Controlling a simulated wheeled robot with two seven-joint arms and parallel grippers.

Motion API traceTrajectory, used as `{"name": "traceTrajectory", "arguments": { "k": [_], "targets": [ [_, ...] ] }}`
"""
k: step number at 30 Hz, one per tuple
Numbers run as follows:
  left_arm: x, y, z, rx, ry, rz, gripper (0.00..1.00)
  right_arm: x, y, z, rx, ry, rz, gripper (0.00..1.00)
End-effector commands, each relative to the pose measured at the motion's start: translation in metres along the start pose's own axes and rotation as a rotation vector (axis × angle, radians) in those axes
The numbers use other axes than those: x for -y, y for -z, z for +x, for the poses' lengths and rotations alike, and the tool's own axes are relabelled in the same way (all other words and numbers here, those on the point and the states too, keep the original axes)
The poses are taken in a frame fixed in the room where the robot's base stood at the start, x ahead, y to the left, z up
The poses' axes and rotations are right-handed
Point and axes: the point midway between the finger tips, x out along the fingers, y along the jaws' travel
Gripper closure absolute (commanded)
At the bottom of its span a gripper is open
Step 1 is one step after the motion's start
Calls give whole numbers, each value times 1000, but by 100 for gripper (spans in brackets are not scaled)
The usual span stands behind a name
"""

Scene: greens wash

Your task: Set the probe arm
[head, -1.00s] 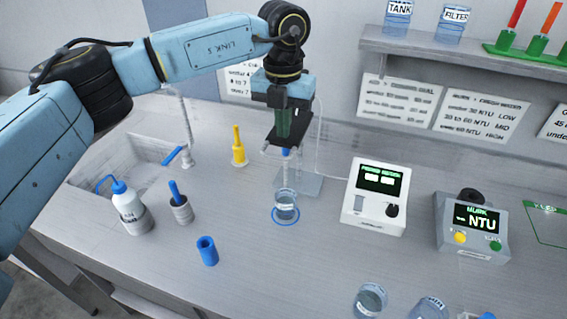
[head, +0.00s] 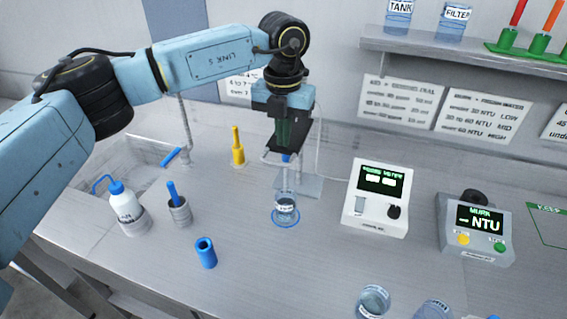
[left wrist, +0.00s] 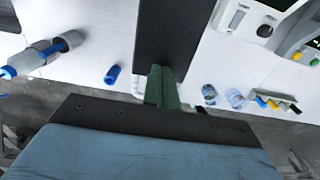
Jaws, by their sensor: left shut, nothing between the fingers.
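The probe stand's base plate (head: 312,187) is on the bench, and a dark slab that looks like the probe arm (head: 303,137) is above it. It also shows in the left wrist view (left wrist: 166,30). A thin probe with a blue top (head: 286,158) points down into a clear labelled beaker (head: 286,209) on a blue ring. My left gripper (head: 285,143) is shut and empty, its green fingers at the slab; whether they touch it I cannot tell. The fingers also show in the left wrist view (left wrist: 163,88). My right gripper is not in view.
Right of the stand are a white meter (head: 377,198) and a grey MURK meter (head: 474,230). A blue cup (head: 206,252), a wash bottle (head: 126,208) and a yellow tool (head: 237,150) stand left. Glass jars (head: 373,300) are at the front. A shelf (head: 460,57) hangs above.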

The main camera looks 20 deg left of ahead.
Motion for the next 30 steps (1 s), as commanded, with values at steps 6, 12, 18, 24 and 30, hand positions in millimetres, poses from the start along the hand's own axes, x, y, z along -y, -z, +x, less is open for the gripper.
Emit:
{"name": "traceTrajectory", "arguments": {
  "k": [6,12,18,24,30],
  "targets": [
    [0,0,7,-1,0,0,100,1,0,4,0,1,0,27],
    [0,0,12,-1,0,0,100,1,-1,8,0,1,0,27],
    [0,0,17,-1,0,0,100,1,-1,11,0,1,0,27],
    [0,0,22,-1,0,0,100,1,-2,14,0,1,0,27],
    [0,0,27,-1,0,0,100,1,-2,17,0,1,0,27]
  ]
}}
